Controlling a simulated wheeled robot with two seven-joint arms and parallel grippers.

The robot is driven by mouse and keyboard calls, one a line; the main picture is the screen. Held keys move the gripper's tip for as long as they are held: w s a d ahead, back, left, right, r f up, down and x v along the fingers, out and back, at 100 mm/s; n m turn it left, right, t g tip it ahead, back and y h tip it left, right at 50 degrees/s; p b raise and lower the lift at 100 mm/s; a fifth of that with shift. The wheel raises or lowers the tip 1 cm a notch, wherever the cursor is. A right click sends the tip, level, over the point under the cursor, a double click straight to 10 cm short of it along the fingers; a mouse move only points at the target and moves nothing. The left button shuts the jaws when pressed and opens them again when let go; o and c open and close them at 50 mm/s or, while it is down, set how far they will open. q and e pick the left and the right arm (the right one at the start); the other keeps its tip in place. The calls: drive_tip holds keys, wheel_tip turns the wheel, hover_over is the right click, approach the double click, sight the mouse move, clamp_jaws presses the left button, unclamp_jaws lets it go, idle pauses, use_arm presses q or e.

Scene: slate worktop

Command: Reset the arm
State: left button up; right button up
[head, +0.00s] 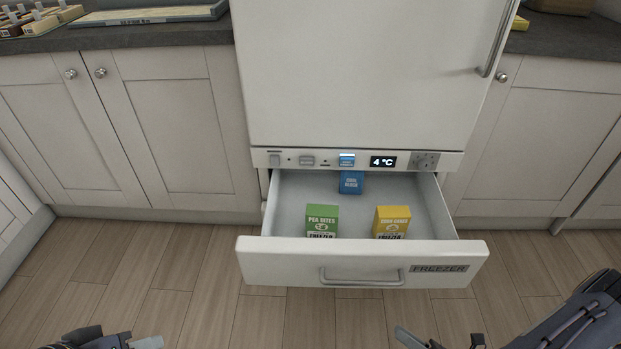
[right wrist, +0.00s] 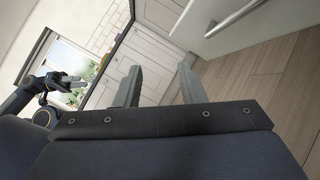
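My right gripper (head: 440,341) is at the bottom edge of the head view, in front of the open freezer drawer and apart from it. In the right wrist view its two fingers (right wrist: 159,84) stand apart with nothing between them. My left gripper (head: 122,341) is at the bottom left of the head view, partly cut off by the frame edge. Its fingers look parted and empty. My left arm's gripper also shows small at the left of the right wrist view (right wrist: 68,80).
The freezer drawer (head: 290,262) is pulled out. It holds a green box (head: 322,220), a yellow box (head: 392,221) and a blue block (head: 351,182). Above it is the closed fridge door (head: 350,75). White cabinets (head: 170,130) flank it. Bare wood floor (head: 200,300) lies in front.

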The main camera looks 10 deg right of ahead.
drive_tip(key=a+r+n+g+h, duration=0.3)
drive_tip(key=r+n+g, duration=0.5)
drive_tip(key=n, duration=0.7)
drive_tip(key=a+r+n+g+h, duration=0.35)
drive_tip(key=r+n+g, duration=0.25)
drive_tip(key=r+n, duration=0.65)
wheel_tip(320, 180, up, 34)
drive_tip(key=s+n+t+h+p, duration=0.1)
drive_tip(key=n+p, duration=0.8)
drive_tip(key=p, duration=2.1)
drive_tip(key=t+h, duration=0.2)
drive_tip(key=t, duration=0.2)
drive_tip(key=shift+f+p, duration=0.25)
drive_tip(key=shift+p, duration=0.05)
drive_tip(key=shift+a+n, duration=0.1)
drive_tip(key=shift+n, duration=0.15)
